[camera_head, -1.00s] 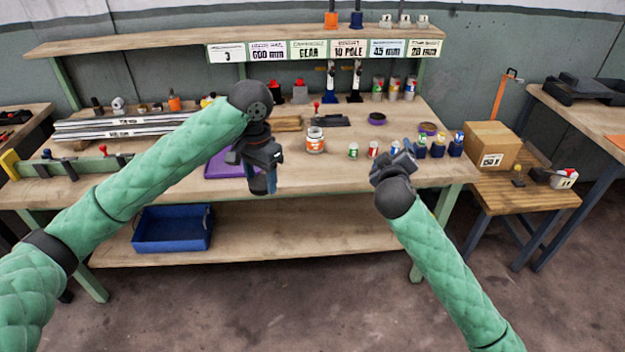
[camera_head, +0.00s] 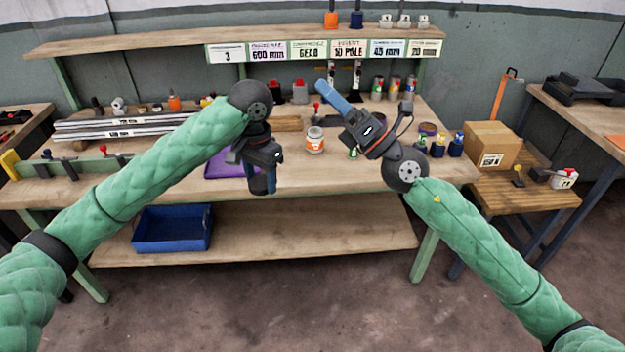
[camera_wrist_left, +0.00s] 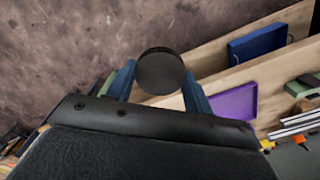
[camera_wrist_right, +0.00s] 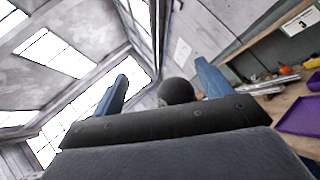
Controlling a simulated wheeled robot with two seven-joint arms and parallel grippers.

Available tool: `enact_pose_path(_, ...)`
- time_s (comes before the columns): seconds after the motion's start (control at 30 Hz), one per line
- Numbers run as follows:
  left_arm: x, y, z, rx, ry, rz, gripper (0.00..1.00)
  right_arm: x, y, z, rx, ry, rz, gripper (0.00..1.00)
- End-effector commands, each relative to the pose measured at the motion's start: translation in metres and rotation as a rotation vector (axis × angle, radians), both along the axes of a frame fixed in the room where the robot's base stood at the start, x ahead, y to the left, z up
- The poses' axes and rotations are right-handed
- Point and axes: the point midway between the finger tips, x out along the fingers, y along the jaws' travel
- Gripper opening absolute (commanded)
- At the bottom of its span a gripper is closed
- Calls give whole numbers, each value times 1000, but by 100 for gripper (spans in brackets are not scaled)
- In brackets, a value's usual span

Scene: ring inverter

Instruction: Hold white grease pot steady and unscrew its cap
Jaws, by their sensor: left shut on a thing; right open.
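My left gripper (camera_head: 262,188) hangs fingers down in front of the bench. It is shut on a dark round thing (camera_wrist_left: 160,72), whose flat disc face shows between the blue fingers in the left wrist view. I cannot tell whether this is the grease pot or its cap. My right gripper (camera_head: 324,88) is open and empty, right of the left one, with its blue fingers pointing up and left over the bench. A white jar with an orange label (camera_head: 315,141) stands on the bench between the two grippers; I cannot tell whether it is the grease pot.
The purple tray (camera_head: 222,166) lies behind my left gripper. Small blue holders (camera_head: 456,147) stand at the bench's right end, near a cardboard box (camera_head: 491,146). A blue bin (camera_head: 172,229) is on the lower shelf.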

Motion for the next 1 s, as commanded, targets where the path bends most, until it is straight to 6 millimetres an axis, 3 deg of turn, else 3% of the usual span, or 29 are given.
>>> enact_pose_path(0.2, 0, 0, 0, 0, 0, 0, 24, -20, 37, -42, -336, -95, 30, 78)
enact_pose_path(0.37, 0, 0, 0, 0, 0, 0, 24, -25, 50, -78, -580, -138, 33, 78)
enact_pose_path(0.7, 0, 0, 0, 0, 0, 0, 24, -23, 44, -151, -1026, -132, 35, 78)
enact_pose_path(1.0, 0, 0, 0, 0, 0, 0, 24, -27, 38, -177, -1156, -95, 82, 78)
